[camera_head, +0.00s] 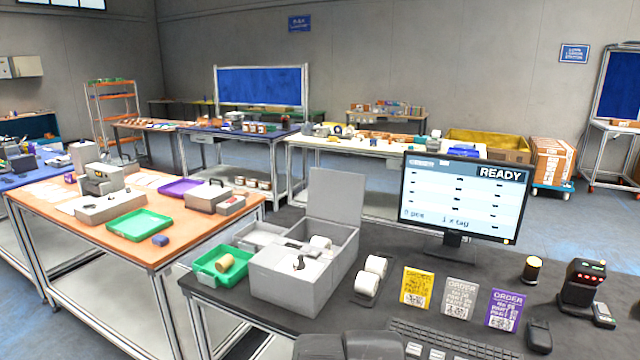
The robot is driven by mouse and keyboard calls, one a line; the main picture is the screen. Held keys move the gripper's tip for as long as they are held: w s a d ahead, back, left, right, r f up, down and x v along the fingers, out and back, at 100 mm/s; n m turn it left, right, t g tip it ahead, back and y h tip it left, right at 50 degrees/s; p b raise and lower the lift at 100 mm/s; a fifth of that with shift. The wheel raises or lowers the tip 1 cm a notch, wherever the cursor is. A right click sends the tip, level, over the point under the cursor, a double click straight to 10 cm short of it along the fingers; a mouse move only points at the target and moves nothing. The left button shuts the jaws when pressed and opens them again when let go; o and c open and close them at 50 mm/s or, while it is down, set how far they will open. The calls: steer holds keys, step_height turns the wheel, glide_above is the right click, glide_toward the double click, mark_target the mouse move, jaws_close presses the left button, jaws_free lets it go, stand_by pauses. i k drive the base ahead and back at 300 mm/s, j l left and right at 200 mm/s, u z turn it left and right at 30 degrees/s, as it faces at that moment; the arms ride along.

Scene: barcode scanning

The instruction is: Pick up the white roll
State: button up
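Two white rolls (376,265) (367,284) sit side by side on a small dark holder on the dark grey table, right of an open grey box (290,284). Another white roll (320,242) shows inside that box, partly hidden by its walls. The box lid stands raised at the back. I cannot tell which white roll the task means. No gripper fingers show in this view.
A green tray (206,274) with a tan roll (224,263) stands left of the box. A monitor (465,197) reading READY stands behind; a keyboard (450,340) lies in front. A black device (581,284) stands right.

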mark_target(318, 241)
steer(key=i, duration=0.2)
steer(key=i+j, duration=0.35)
steer(key=i+j+z, duration=0.15)
steer(key=i+j, duration=0.2)
steer(key=j, duration=0.15)
